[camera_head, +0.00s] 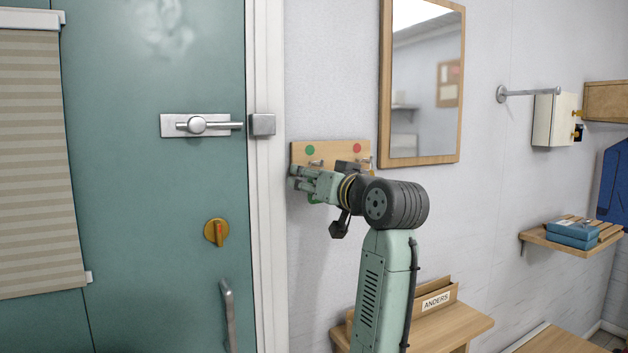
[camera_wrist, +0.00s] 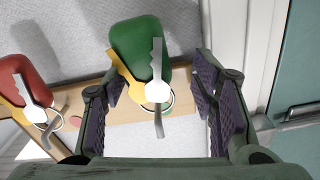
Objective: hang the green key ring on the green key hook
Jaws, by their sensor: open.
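The green key ring has a green fob (camera_wrist: 135,42), a silver key and a yellow piece. In the wrist view, which is turned over, its metal ring appears to be around the peg of the green key hook (camera_wrist: 158,126). In the head view, the hook board (camera_head: 333,147) has a green dot at left and a red dot at right; a bit of the green fob (camera_head: 313,199) shows below my gripper (camera_head: 293,177). My gripper (camera_wrist: 158,75) is open, with one finger on each side of the ring, apparently apart from it. The wrist partly hides the board.
A red fob (camera_wrist: 31,79) with keys is at the neighbouring hook, close to one finger. A door frame (camera_head: 268,200) and teal door (camera_head: 150,200) are just left. A mirror (camera_head: 424,80) is above right; a wooden shelf (camera_head: 450,328) is below.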

